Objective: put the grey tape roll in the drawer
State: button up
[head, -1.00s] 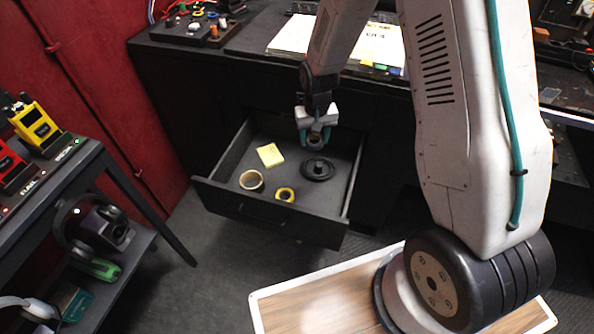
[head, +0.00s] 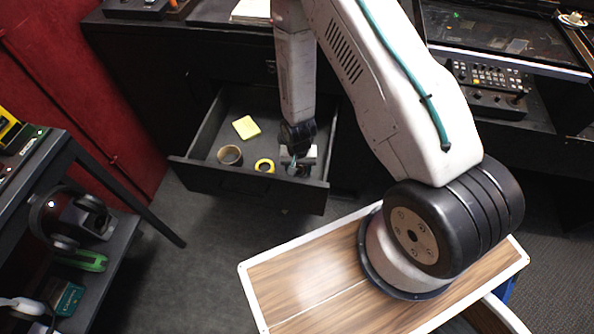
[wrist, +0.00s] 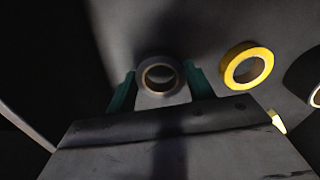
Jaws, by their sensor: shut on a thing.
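The grey tape roll (wrist: 160,76) shows in the wrist view between the two teal fingertips, and my gripper (wrist: 161,88) is shut on it. In the head view my gripper (head: 297,164) is over the front right part of the open drawer (head: 240,184), inside its outline. The roll is mostly hidden by the gripper there. I cannot tell whether the roll touches the drawer floor.
A yellow tape roll (head: 264,166) lies just left of my gripper. A dark shelf (head: 75,150) stands at the left.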

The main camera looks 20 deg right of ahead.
jog(key=shift+f, duration=1)
jog(key=shift+f, duration=0.1)
jog(key=o, duration=1)
